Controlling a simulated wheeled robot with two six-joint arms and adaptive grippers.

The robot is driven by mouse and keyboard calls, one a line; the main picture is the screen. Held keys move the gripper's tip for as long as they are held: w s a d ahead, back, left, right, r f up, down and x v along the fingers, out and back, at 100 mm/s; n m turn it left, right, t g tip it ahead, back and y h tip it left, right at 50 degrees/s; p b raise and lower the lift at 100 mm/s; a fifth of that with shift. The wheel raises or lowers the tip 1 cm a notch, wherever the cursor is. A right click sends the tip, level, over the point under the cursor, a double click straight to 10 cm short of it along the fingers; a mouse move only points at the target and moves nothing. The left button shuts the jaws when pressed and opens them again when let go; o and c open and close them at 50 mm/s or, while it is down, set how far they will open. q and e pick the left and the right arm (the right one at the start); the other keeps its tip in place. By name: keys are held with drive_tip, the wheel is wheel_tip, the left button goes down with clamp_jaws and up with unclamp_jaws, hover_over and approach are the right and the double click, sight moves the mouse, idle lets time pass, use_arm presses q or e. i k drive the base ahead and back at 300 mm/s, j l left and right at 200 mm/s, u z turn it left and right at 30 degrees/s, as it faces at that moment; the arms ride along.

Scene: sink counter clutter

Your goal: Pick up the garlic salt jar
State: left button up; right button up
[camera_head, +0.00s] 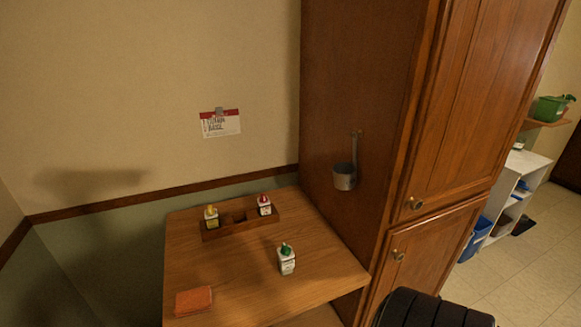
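A small white jar with a green cap (286,259) stands upright on the wooden table (240,292), right of its middle. Its label is too small to read, so I cannot tell for sure that it is the garlic salt jar. Two other containers stand at the wooden caddy: one with a yellow top (211,217) at its left end and one with a red top (264,205) at its right end. Neither of my grippers shows. A black ribbed part, which seems to be of my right arm, shows at the bottom right edge.
The wooden caddy (240,227) sits near the back of the table. An orange sponge or cloth (194,300) lies at the front left. A tall wooden cabinet (350,100) stands close at the table's right, with a metal ladle (345,176) hanging on its side. The table around the green-capped jar is clear.

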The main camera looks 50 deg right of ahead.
sight(286, 264)
drive_tip(key=l+z, duration=0.1)
drive_tip(key=z, duration=1.3)
drive_tip(key=l+u, duration=0.2)
drive_tip(key=k+j, duration=0.05)
drive_tip(key=j, duration=0.05)
